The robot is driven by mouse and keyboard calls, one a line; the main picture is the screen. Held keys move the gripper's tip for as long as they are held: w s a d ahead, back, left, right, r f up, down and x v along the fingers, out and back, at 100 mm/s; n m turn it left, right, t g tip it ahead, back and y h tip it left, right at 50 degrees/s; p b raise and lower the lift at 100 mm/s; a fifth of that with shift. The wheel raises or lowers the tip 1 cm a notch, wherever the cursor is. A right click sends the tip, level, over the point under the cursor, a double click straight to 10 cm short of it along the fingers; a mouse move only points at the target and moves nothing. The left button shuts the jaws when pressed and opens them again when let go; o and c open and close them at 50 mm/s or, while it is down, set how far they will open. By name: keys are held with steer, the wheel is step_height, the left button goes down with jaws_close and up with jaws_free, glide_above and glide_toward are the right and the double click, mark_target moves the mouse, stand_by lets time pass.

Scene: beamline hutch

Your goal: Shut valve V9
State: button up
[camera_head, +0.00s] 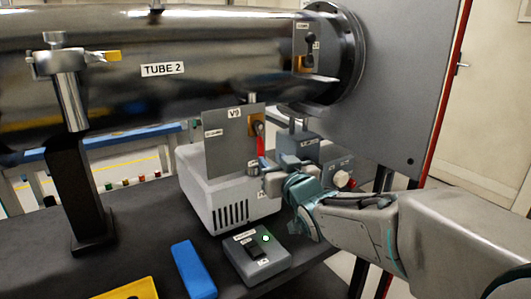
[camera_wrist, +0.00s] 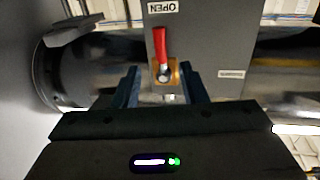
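Valve V9 is a grey upright plate (camera_head: 228,152) labelled V9, with a red lever (camera_head: 261,144) on an orange base. In the wrist view the lever (camera_wrist: 160,46) runs from its pivot toward the upside-down OPEN label (camera_wrist: 163,7); in the head view it hangs downward. A second small label (camera_wrist: 231,74) on the plate is too blurred to read there. My gripper (camera_wrist: 160,75) is open and empty, its two fingers either side of the pivot in the picture. In the head view my gripper (camera_head: 268,177) is just below the lever. I cannot tell whether it touches anything.
A white box (camera_head: 225,200) stands behind and below the plate. A grey switch box (camera_head: 257,253) with a lit green button, a blue block (camera_head: 193,270) and a yellow tray (camera_head: 130,289) lie in front. The tube (camera_head: 120,85) runs above; a post (camera_head: 75,180) stands left.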

mark_target(262, 148)
steer(key=x, duration=0.7)
steer(key=shift+w, duration=0.15)
steer(key=shift+a, duration=0.1)
jaws_close()
